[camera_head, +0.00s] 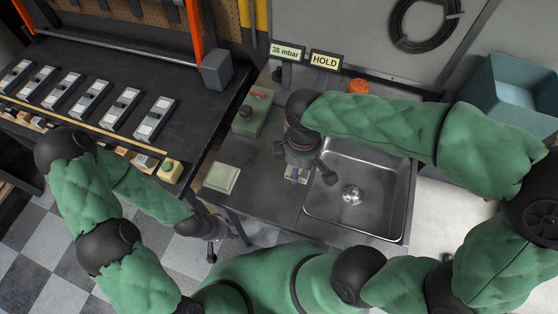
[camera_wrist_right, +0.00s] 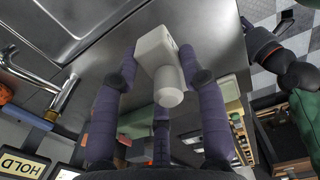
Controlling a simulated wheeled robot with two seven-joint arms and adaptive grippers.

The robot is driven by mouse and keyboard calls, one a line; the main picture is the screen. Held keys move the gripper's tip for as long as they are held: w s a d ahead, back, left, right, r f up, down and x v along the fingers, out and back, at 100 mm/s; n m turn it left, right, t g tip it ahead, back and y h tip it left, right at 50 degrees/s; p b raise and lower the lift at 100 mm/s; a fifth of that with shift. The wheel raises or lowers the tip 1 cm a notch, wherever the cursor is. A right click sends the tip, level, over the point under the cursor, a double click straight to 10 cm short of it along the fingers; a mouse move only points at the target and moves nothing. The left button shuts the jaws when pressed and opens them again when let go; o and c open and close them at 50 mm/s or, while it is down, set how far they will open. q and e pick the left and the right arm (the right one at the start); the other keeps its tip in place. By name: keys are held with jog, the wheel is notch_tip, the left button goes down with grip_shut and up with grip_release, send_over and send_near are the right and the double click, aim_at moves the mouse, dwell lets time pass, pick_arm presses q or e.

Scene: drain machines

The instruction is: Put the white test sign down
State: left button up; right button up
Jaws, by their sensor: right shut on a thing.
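My right gripper (camera_head: 299,168) is over the metal counter at the left edge of the sink. It is shut on a small white block, which I take to be the white test sign (camera_head: 296,177). In the right wrist view the white sign (camera_wrist_right: 155,48) has a blocky body and a round white stub, and sits between the dark fingers of the right gripper (camera_wrist_right: 165,70). Its printed face is mostly hidden. Whether it touches the counter I cannot tell. My left gripper (camera_head: 212,247) hangs low by the counter's front left edge, away from the sign; its fingers are unclear.
The sink (camera_head: 375,195) is just right of the right gripper. A pale green square pad (camera_head: 221,178) and a green box (camera_head: 252,117) are on the counter to the left. The "35 mbar" display (camera_head: 286,52) and "HOLD" display (camera_head: 326,61) stand behind. Bare counter (camera_head: 265,190) lies between pad and sink.

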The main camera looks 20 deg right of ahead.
jog(key=w+a+f, duration=0.1)
jog(key=w+f, duration=0.1)
jog(key=w, duration=0.2)
jog(key=b, duration=0.3)
send_over(280, 168)
jog(key=f, duration=0.5)
jog(key=shift+s, duration=0.25)
jog(key=shift+w+f+b, duration=0.15)
jog(key=shift+f+b, duration=0.05)
jog(key=shift+f, duration=0.7)
jog(key=shift+w+f+b, duration=0.15)
jog(key=shift+f+b, duration=0.05)
jog(key=shift+f, duration=0.7)
jog(key=shift+f, duration=0.15)
jog(key=o, duration=0.7)
jog(key=shift+f, duration=0.1)
jog(key=o, duration=0.5)
jog(key=shift+c, duration=0.2)
notch_tip(280, 168, up, 12)
jog(key=p, duration=0.3)
jog(key=shift+r+p, duration=0.25)
jog(key=shift+p, duration=0.1)
